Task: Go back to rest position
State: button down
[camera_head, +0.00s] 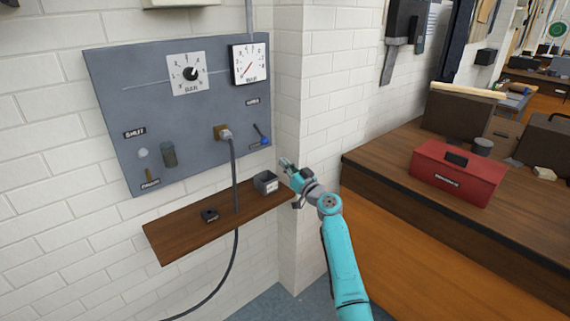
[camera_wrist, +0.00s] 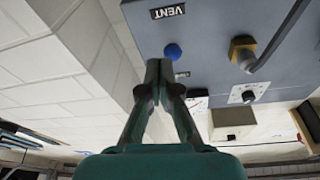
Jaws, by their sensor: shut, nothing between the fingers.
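My gripper (camera_head: 286,163) is at the end of my teal arm, in front of the right end of the wall shelf and below the grey panel (camera_head: 112,100). It also shows in the wrist view (camera_wrist: 159,68), with its fingertips together and nothing between them. In the wrist view the blue knob (camera_wrist: 173,51) lies just beyond the fingertips; I cannot tell whether they touch it.
A wooden shelf (camera_head: 185,228) holds a small grey box (camera_head: 265,182) and a dark block (camera_head: 209,215). A black cable (camera_head: 234,180) hangs from a plug in the panel. A brown workbench (camera_head: 385,155) with a red toolbox (camera_head: 457,174) stands to the right, beside the white brick wall (camera_head: 315,60).

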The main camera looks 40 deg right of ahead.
jog(key=s+a+f+g, duration=0.1)
jog(key=s+a+f, duration=0.15)
jog(key=f, duration=0.25)
jog(key=s+a+f, duration=0.2)
jog(key=a+f, duration=0.2)
jog(key=f, duration=0.2)
jog(key=s+a+f+g, duration=0.1)
jog(key=s+a+f, duration=0.5)
jog(key=s, duration=0.2)
jog(key=s+a+f+m+g+h, duration=0.1)
jog(key=s+a+f, duration=0.4)
jog(key=s, duration=0.3)
jog(key=s+a+f+g, duration=0.1)
jog(key=s+a+f, duration=0.5)
jog(key=s, duration=0.2)
jog(key=s+a+r+g, duration=0.1)
jog(key=s+a, duration=0.2)
jog(key=s, duration=0.7)
jog(key=s+a+r, duration=0.2)
jog(key=s+a, duration=0.2)
jog(key=s, duration=0.7)
jog(key=s+a+r+n+y, duration=0.1)
jog(key=s+a+r+n, duration=0.2)
jog(key=s+r, duration=0.8)
jog(key=s, duration=0.2)
jog(key=shift+s+a+r+y, duration=0.2)
jog(key=shift+s+r+y, duration=0.1)
jog(key=shift+s+y, duration=0.1)
